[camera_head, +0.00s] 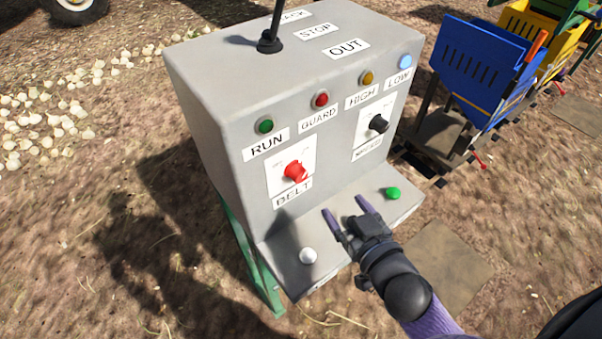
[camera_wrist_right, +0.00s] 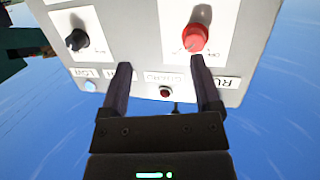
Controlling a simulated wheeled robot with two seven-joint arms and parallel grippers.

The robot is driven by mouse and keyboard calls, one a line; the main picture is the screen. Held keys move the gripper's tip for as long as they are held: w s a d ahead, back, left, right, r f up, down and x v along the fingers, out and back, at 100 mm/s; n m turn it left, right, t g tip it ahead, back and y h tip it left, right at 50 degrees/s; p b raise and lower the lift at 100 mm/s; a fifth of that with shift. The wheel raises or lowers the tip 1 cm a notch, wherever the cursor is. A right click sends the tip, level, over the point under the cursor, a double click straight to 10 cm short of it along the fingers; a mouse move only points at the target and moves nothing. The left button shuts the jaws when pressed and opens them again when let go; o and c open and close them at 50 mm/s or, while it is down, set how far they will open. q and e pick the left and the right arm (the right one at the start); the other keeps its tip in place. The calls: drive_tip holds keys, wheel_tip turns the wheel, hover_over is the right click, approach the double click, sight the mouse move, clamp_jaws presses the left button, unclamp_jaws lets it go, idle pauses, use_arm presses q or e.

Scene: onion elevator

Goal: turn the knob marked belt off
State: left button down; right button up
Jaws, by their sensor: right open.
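The red belt knob (camera_head: 295,171) sits on a white plate on the front of the grey control box (camera_head: 225,120), above the label BELT (camera_head: 292,194). In the right wrist view the red knob (camera_wrist_right: 195,38) shows upside down, beyond the tip of one finger. My right gripper (camera_head: 347,212) is open and empty, in front of the box, below and right of the red knob and apart from it. In the right wrist view its two fingers (camera_wrist_right: 161,75) are spread with nothing between them. My left gripper is not in view.
A black knob (camera_head: 378,124) sits right of the red one. A white button (camera_head: 307,256) and a green button (camera_head: 392,193) stand on the lower ledge. Several lamps line the box, and a black lever (camera_head: 270,40) rises on top. A blue cart (camera_head: 480,65) stands at right.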

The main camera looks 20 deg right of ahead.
sight(302, 178)
drive_tip(key=w+a+y, duration=0.1)
drive_tip(key=w+a, duration=0.1)
drive_tip(key=w, duration=0.1)
drive_tip(key=w+a+n+y, duration=0.1)
drive_tip(key=w, duration=0.2)
drive_tip(key=w+a+r+n+t+y, duration=0.1)
drive_tip(key=w+a+y, duration=0.1)
drive_tip(key=w, duration=0.1)
drive_tip(key=shift+a+b, duration=0.3)
drive_tip(key=shift+a, duration=0.05)
drive_tip(key=shift+c, duration=0.3)
clamp_jaws()
